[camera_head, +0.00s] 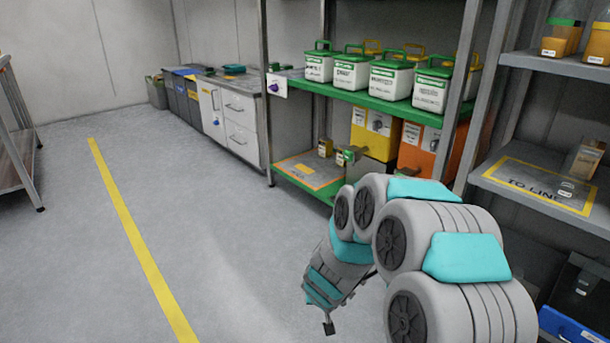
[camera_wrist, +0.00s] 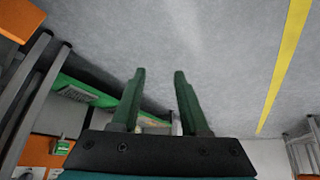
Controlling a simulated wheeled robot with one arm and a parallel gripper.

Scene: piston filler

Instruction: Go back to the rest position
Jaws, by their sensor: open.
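My gripper (camera_wrist: 160,82) shows in the wrist view with its two green fingers apart and nothing between them but grey floor. In the head view my arm is folded in the lower right, and my gripper (camera_head: 328,327) hangs at its lower end over the floor. It touches nothing that I can see. The fingers are small and partly hidden in the head view.
A rack with green shelves (camera_head: 400,108) holds several white tubs (camera_head: 388,78) behind my arm. A grey shelf (camera_head: 510,200) marked "TO LINE" stands at the right, with a blue bin (camera_head: 575,328) below. The floor (camera_head: 200,210) with its yellow line (camera_head: 130,230) is clear at the left.

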